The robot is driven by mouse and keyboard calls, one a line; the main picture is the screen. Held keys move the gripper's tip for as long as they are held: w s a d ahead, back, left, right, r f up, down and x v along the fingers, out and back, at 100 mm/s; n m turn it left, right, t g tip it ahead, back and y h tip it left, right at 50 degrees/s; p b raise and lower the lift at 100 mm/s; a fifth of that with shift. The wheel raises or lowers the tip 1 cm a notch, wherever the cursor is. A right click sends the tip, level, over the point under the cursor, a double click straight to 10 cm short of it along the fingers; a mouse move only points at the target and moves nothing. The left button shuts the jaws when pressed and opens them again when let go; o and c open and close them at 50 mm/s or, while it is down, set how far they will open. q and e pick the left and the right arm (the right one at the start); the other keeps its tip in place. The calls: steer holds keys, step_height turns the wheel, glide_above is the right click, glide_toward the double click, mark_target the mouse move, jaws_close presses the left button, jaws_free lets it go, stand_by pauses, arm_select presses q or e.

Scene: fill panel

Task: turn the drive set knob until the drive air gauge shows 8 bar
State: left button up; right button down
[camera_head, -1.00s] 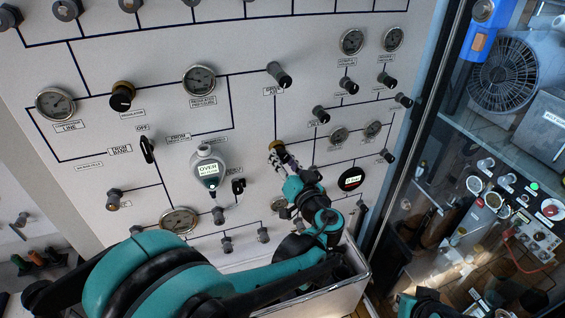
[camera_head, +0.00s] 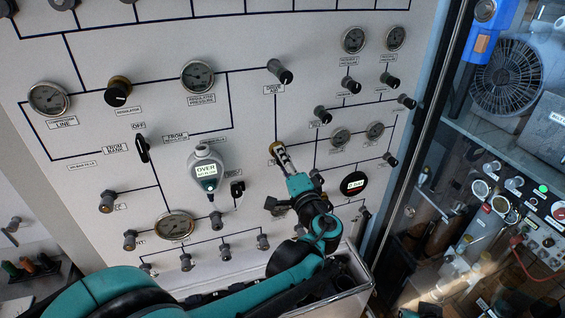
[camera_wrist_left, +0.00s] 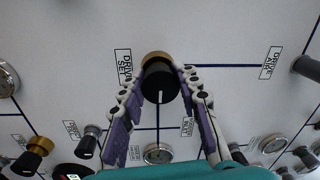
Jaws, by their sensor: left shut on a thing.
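The drive set knob (camera_wrist_left: 160,82) is black with a brass collar and a white mark pointing down in the left wrist view. Its DRIVE SET label (camera_wrist_left: 124,66) is beside it. My left gripper (camera_wrist_left: 161,78) is shut on it, one purple-padded finger on each side. In the head view my left gripper (camera_head: 281,154) covers most of the knob, with a bit of brass showing. A round gauge (camera_wrist_left: 157,154) sits below the knob in the left wrist view; its reading is too small to tell. I cannot tell whether it is the drive air gauge. My right gripper is not in view.
A DRIVE AIR valve knob (camera_head: 280,72) is above the gripper. A black round display (camera_head: 354,184) is to its right. A glass-fronted cabinet (camera_head: 480,170) is at the right.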

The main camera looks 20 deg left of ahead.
arm_select(q)
steer(key=shift+m, duration=0.9)
steer(key=o, duration=1.2)
steer(key=v, duration=1.2)
stand_by(1.1)
